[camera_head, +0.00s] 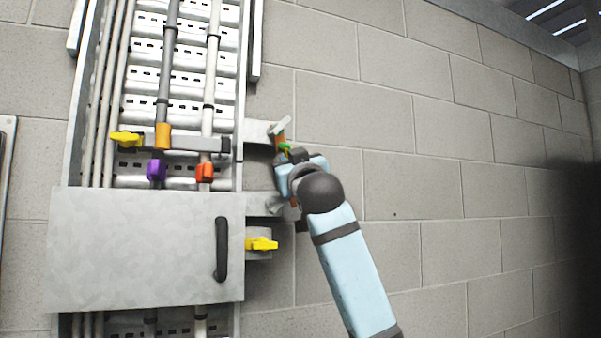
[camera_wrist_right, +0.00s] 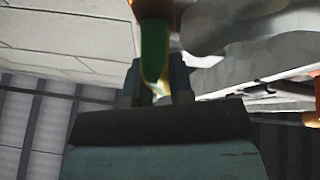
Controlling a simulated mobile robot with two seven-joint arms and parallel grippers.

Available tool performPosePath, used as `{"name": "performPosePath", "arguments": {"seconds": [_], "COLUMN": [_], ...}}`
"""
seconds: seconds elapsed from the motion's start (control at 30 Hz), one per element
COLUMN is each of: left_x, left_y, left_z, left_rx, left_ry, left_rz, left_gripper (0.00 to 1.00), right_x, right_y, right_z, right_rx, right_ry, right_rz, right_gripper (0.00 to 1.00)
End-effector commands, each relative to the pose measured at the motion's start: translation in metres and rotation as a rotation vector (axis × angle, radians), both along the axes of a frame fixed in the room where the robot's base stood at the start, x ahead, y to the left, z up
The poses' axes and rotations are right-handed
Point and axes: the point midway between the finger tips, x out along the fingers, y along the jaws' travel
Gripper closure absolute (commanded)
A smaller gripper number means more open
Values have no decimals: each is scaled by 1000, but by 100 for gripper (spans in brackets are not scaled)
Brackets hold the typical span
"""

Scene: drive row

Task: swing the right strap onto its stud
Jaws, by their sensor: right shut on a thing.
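My right gripper (camera_head: 286,153) is beside the right edge of the cable tray, in front of the wall. It is shut on a narrow green and orange piece (camera_head: 284,145); this piece also stands between the fingers in the right wrist view (camera_wrist_right: 154,48). A grey metal bracket (camera_head: 257,131) reaches from the tray to just beside this piece. I cannot tell whether the piece is the right strap, and I cannot make out its stud. The gripper hides part of this area. My left gripper is not in view.
A grey metal cover (camera_head: 130,245) with a black handle (camera_head: 222,249) spans the lower tray. Below the gripper is a yellow wing knob (camera_head: 262,244). A grey bar (camera_head: 190,143) with another yellow knob (camera_head: 125,139) crosses the cables. Bare block wall (camera_head: 440,190) lies to the right.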

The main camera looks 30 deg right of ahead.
Motion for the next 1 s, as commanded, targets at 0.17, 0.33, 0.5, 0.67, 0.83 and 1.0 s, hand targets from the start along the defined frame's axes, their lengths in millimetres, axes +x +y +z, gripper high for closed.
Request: {"name": "performPosePath", "arguments": {"seconds": [0.17,0.33,0.5,0.67,0.83,1.0], "left_x": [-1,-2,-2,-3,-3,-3], "left_y": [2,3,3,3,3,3], "left_z": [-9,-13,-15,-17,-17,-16], "left_rx": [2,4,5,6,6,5], "left_ry": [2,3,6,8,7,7], "left_rz": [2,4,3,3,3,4], "left_gripper": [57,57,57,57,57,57], "right_x": [2,2,2,2,2,2], "right_y": [13,20,23,25,25,25], "right_z": [-5,-5,-5,-4,-4,-3], "right_rx": [130,218,271,296,303,302], "right_ry": [-4,-9,-12,-14,-15,-16], "right_rz": [4,2,1,1,1,1], "right_gripper": [100,100,100,100,100,100]}}
